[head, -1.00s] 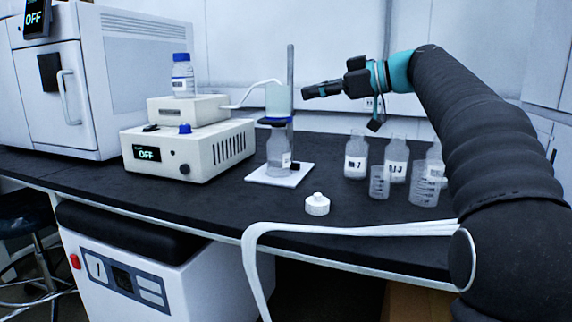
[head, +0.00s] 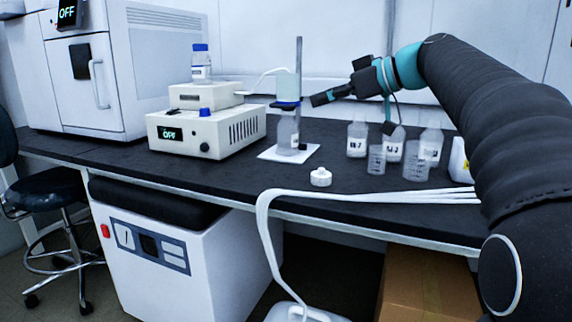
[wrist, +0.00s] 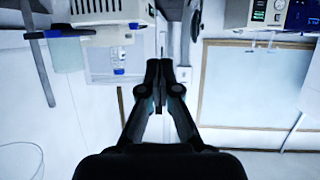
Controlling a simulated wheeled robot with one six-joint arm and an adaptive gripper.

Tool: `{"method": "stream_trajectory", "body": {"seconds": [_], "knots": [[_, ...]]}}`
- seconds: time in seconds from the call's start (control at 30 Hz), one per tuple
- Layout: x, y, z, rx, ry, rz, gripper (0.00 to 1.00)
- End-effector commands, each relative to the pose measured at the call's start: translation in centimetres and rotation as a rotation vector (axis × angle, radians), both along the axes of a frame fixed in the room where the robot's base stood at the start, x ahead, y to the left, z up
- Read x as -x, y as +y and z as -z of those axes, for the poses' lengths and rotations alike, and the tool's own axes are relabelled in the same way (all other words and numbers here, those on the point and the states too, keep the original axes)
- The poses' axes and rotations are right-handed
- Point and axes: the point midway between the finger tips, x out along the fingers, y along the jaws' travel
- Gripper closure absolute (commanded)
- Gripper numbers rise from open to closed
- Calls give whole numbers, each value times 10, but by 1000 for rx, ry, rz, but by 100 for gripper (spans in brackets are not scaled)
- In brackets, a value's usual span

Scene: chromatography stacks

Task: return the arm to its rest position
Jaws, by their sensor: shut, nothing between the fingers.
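My gripper (head: 322,98) is shut and empty. In the head view it is raised above the bench, pointing left, just right of the metal stand's pole. My arm (head: 470,110) reaches in from the right side with its dark sleeve and teal wrist joint. In the wrist view the gripper's fingertips (wrist: 159,68) meet in the middle, with nothing between them. Behind them are pale walls and lab equipment.

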Motion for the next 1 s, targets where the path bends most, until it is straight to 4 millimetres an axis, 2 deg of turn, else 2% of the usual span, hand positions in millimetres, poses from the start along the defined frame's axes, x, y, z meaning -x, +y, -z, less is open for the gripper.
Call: {"method": "stream_trajectory", "body": {"seconds": [0.17, 0.27, 0.43, 0.6, 0.8, 0.9, 1.0], "knots": [[26, 4, 21, 37, 129, 90, 100], [47, 5, 40, 65, 221, 162, 100], [102, -2, 90, 137, 408, 348, 100], [165, -19, 148, 209, 550, 554, 100], [238, -46, 218, 288, 638, 790, 100], [268, -61, 249, 317, 653, 888, 100], [290, -72, 274, 335, 654, 962, 100]]}}
